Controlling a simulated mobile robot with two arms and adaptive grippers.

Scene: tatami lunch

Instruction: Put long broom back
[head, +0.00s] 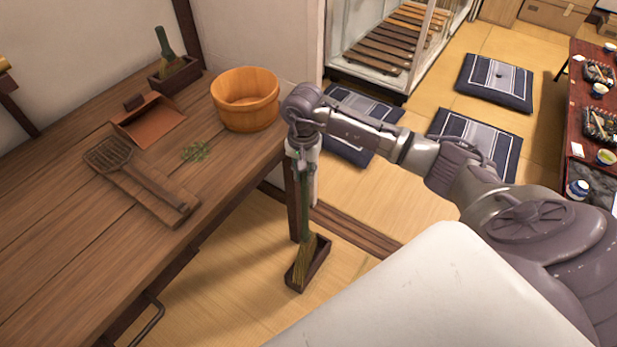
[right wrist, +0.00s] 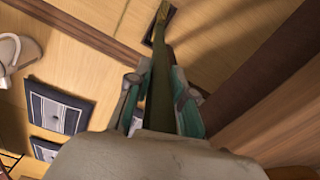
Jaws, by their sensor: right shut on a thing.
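The long broom (head: 305,218) has a green handle and straw-coloured bristles. It stands nearly upright beside the table's right edge, with its bristles at a small dark wooden box (head: 322,262) on the floor. In the head view the bristles appear inside the box. My right gripper (head: 304,165) is shut on the upper handle. In the right wrist view the fingers (right wrist: 160,92) hold the handle (right wrist: 159,62) between them, and it runs away toward the floor. The handle's top is hidden by my wrist. My left gripper is not in view.
The wooden table (head: 50,235) holds a small green brush (head: 165,42) in a box, a dustpan (head: 148,120), a wooden bucket (head: 245,98), a slatted tool (head: 130,165) and green scraps (head: 196,151). Cushions (head: 497,82) lie on the tatami. A low red table (head: 590,125) stands right.

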